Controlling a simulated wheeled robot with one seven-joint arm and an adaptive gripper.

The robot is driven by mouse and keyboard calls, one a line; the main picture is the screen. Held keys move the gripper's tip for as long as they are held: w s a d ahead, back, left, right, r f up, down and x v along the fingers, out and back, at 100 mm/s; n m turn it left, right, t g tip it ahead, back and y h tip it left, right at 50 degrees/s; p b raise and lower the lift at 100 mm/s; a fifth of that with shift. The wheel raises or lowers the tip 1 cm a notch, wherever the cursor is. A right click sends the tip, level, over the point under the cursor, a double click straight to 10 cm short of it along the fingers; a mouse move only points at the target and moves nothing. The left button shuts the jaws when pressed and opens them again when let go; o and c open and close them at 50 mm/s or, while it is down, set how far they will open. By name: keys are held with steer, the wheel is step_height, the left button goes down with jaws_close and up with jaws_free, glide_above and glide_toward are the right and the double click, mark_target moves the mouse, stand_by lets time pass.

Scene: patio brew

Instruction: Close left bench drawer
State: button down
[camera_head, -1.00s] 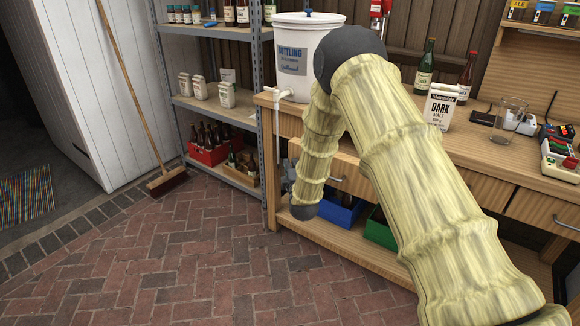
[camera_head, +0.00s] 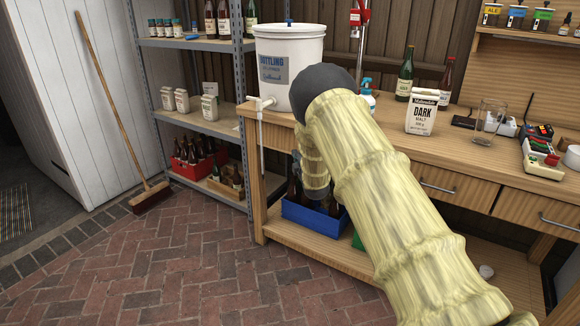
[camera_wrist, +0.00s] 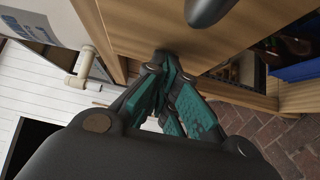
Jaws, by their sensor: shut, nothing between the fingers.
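The left bench drawer is mostly hidden behind my arm in the head view. In the wrist view, a wooden front (camera_wrist: 140,25), apparently the drawer's, fills the top middle. A dark grey rounded bar, likely its handle (camera_wrist: 208,10), shows at the top edge. My gripper (camera_wrist: 164,62) is shut and empty, its teal-padded fingers together, with the tips close to the wood. I cannot tell whether they touch it, or how far the drawer stands out.
The workbench (camera_head: 284,118) carries a white bottling bucket (camera_head: 287,65) with a tap, a malt bag (camera_head: 422,112) and a glass (camera_head: 491,115). A blue crate (camera_head: 314,218) stands on its lower shelf. A metal shelf rack (camera_head: 196,44) is at left. The brick floor in front is clear.

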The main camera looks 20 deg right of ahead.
steer(key=w+d, duration=0.2)
steer(key=d, duration=0.1)
steer(key=shift+w+b, duration=0.15)
steer(key=shift+b, duration=0.2)
steer(key=shift+d+r, duration=0.15)
steer(key=shift+r, duration=0.1)
steer(key=shift+w+r, duration=0.1)
